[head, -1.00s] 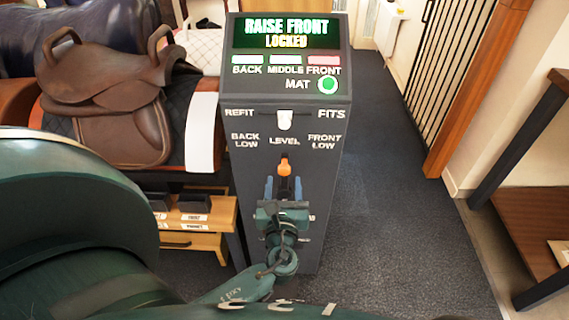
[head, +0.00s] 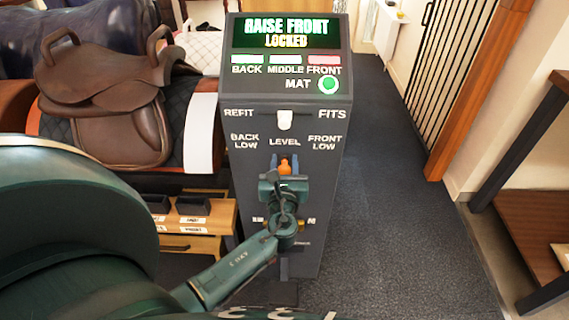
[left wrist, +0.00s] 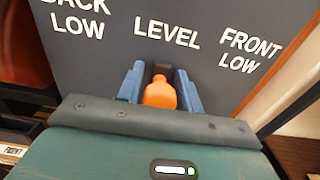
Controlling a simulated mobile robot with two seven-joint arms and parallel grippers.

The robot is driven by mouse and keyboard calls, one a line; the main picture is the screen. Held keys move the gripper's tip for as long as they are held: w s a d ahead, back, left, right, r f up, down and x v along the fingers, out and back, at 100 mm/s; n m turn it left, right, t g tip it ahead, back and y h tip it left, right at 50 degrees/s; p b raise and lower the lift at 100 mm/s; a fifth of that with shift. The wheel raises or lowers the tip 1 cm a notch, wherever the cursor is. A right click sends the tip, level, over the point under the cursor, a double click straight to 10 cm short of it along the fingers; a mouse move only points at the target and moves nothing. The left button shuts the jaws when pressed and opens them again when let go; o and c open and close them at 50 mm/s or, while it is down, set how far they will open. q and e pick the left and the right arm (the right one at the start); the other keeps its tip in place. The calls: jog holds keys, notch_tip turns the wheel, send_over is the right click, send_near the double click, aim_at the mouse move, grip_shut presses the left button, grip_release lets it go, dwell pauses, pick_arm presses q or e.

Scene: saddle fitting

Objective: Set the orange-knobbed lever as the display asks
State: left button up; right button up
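The display (head: 286,33) on the dark console reads "RAISE FRONT" and "LOCKED". The orange knob (head: 285,167) of the lever stands under the word LEVEL, between the BACK LOW and FRONT LOW labels. My left gripper (head: 284,163) is at the knob, with its blue fingers on either side. In the left wrist view the orange knob (left wrist: 160,93) sits between the two open fingers (left wrist: 158,82), with a gap to the right finger; contact on the left is unclear. The lever's shaft is mostly hidden by the gripper. My right gripper is not in view.
A white switch (head: 284,120) sits between REFIT and FITS. A green-lit MAT button (head: 328,85) and BACK, MIDDLE, FRONT lamps are above. A brown saddle (head: 115,90) on a stand is left of the console. Open floor (head: 400,230) lies to the right.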

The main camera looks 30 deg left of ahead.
aim_at(261, 159)
pick_arm(q)
grip_shut()
jog(key=s+a+n+b, duration=0.1)
jog(key=s+a+f+n+b, duration=0.1)
jog(key=a, duration=0.1)
jog(key=a+n, duration=0.1)
jog(key=n, duration=0.1)
jog(key=shift+s+a+f+b, duration=0.15)
jog(key=shift+s+f+b, duration=0.1)
jog(key=shift+s+b, duration=0.15)
jog(key=shift+s+a+f+n, duration=0.1)
jog(key=shift+s+a+n, duration=0.1)
jog(key=shift+a+n, duration=0.3)
jog(key=shift+n, duration=0.2)
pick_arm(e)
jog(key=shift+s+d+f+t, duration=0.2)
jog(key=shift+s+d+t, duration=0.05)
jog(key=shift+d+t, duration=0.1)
pick_arm(q)
jog(key=shift+o, duration=0.6)
grip_release()
jog(key=shift+s, duration=0.1)
jog(key=shift+o, duration=1.1)
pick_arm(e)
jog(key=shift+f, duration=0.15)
